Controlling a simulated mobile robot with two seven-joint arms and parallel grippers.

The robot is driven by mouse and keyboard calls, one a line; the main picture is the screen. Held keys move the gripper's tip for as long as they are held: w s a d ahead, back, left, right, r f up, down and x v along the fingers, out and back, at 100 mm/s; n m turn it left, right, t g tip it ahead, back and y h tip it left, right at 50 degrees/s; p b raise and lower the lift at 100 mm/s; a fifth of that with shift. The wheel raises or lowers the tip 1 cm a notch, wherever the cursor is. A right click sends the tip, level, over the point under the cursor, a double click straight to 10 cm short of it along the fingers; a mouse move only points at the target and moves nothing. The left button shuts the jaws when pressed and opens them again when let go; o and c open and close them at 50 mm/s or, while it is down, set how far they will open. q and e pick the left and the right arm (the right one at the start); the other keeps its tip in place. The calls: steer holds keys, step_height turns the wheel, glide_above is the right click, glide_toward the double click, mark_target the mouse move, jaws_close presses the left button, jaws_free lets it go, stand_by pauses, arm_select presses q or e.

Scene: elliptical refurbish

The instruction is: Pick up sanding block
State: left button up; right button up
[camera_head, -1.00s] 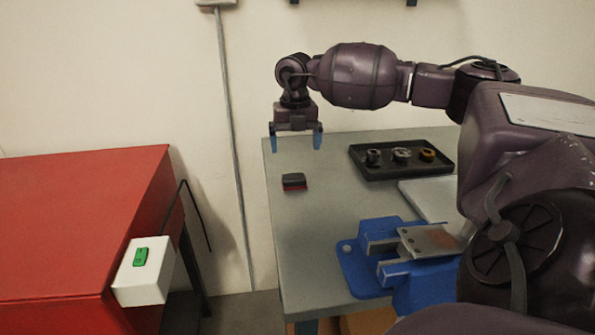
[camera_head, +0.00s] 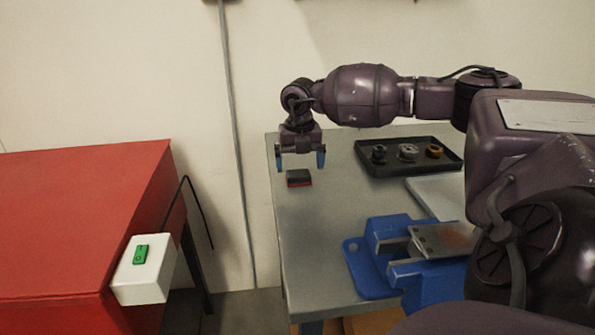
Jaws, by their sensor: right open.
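The sanding block (camera_head: 299,178) is a small dark block with a red underside. It lies on the grey table (camera_head: 310,235) near its left edge. My right gripper (camera_head: 301,162) points down just above and behind the block, its two blue fingertips spread to either side of it. The gripper is open, with nothing between its fingers. A small gap seems to show between the fingertips and the block, though the exact height is hard to tell. My left gripper is not in view.
A blue vise (camera_head: 367,277) holding a metal plate (camera_head: 441,240) stands at the table front. A black tray (camera_head: 375,168) with several ring-like parts lies at the back right, near a pale flat panel (camera_head: 437,196). A red cabinet (camera_head: 80,225) with a white switch box (camera_head: 145,280) stands left.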

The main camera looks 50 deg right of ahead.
mark_target(298, 172)
step_height(298, 172, down, 4)
steer(key=shift+w+r, duration=0.15)
steer(key=shift+r, duration=0.05)
steer(key=shift+a, duration=0.1)
steer(key=shift+r, duration=0.1)
steer(key=shift+c, duration=0.3)
steer(key=c, duration=1)
steer(key=shift+r+p, duration=0.85)
steer(key=shift+r, duration=9.15)
